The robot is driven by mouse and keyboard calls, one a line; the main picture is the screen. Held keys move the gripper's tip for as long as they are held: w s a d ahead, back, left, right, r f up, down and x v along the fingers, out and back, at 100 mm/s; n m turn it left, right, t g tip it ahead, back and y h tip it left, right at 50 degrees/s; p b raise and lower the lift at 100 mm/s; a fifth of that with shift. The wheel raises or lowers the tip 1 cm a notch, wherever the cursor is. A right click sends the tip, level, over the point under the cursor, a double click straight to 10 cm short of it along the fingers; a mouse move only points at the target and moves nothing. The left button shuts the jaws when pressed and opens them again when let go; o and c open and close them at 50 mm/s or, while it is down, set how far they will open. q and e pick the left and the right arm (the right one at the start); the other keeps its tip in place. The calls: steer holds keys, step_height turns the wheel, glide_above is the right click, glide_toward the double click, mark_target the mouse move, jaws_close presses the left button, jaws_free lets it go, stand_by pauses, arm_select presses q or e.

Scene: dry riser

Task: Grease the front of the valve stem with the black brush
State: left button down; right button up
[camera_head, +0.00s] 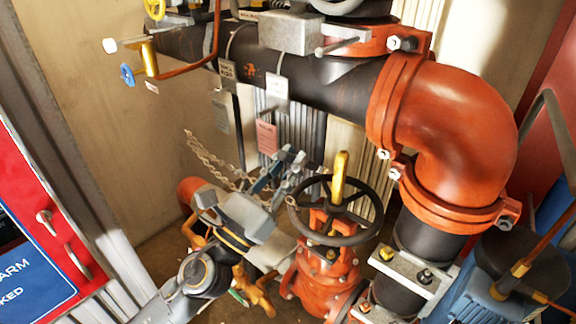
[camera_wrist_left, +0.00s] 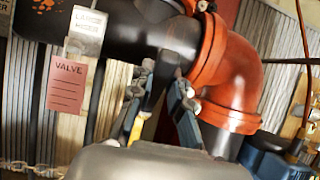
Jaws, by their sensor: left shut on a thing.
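The brass-yellow valve stem (camera_head: 340,176) stands upright through the hub of the black handwheel (camera_head: 352,238), above the orange valve body (camera_head: 322,270). My left gripper (camera_head: 289,172) is just left of the stem, near the wheel's left rim, and appears apart from the stem. In the left wrist view its two fingers (camera_wrist_left: 164,100) point away from the camera, shut on a dark thing that I take to be the black brush. The brush is mostly hidden by the fingers, and its bristles cannot be made out. My right gripper is not in view.
A big orange elbow pipe (camera_head: 455,125) stands right of the wheel. A black horizontal pipe (camera_head: 310,82) with hanging tags crosses above. A chain (camera_head: 215,160) hangs at the back wall. A red alarm cabinet (camera_head: 30,220) is at left, a blue machine (camera_head: 500,285) at lower right.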

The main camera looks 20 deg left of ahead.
mark_target(309, 168)
arm_select(q)
steer(key=w, duration=0.1)
steer(key=w+d+f, duration=0.1)
steer(key=w, duration=0.2)
steer(key=shift+d+f+b, duration=0.15)
steer(key=shift+d+b, duration=0.1)
steer(key=shift+b, duration=0.15)
steer(key=shift+w+d+f, duration=0.1)
steer(key=shift+w, duration=0.25)
steer(key=shift+w+d, duration=0.2)
steer(key=shift+w, duration=0.4)
steer(key=shift+f, duration=0.1)
steer(key=shift+s+f+b, duration=0.1)
steer(key=shift+f+b, duration=1.15)
steer(key=shift+b, duration=0.15)
steer(key=shift+f, duration=0.1)
steer(key=shift+f+b, duration=1.25)
steer(key=shift+b, duration=0.05)
